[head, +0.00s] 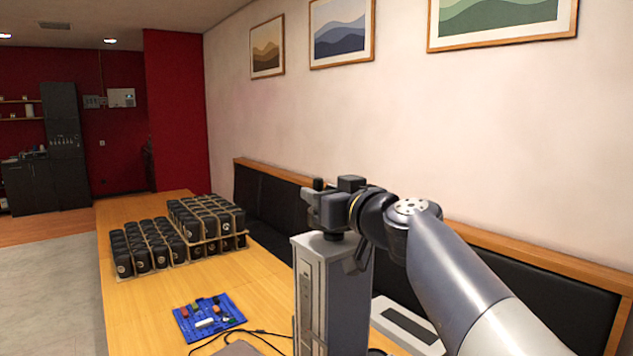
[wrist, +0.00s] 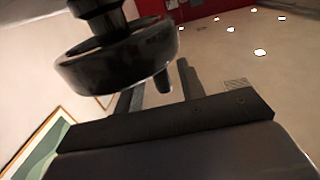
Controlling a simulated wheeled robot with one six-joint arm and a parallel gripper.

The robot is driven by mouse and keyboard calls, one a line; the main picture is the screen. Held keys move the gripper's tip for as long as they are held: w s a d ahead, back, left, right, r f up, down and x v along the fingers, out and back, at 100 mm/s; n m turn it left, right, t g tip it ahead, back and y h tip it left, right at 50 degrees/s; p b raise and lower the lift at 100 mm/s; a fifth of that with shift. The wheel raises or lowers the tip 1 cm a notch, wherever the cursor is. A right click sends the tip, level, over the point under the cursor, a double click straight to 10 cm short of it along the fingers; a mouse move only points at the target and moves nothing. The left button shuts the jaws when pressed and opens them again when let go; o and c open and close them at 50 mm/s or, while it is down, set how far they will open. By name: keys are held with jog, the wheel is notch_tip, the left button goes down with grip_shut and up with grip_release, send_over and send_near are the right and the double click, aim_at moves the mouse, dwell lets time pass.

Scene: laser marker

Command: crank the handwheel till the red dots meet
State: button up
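The black handwheel (wrist: 115,62) fills the upper left of the wrist view, which looks upside down, with its shaft above it. A short peg (wrist: 162,82), the crank handle, sticks out of its rim. My gripper (wrist: 160,92) has its two dark fingers apart, one on each side of the peg, with gaps showing. In the head view my gripper (head: 318,205) is over the top of the grey laser marker column (head: 335,300) and hides most of the wheel. The red dots are not visible in either view.
A wooden table (head: 240,290) carries crates of black cups (head: 205,225) and a blue tray (head: 208,318) with small coloured items. A cable runs near the column. A white and grey device (head: 408,325) lies right of it. A black bench (head: 270,220) lines the wall.

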jog(key=shift+x, duration=1.05)
jog(key=shift+c, duration=0.5)
grip_shut()
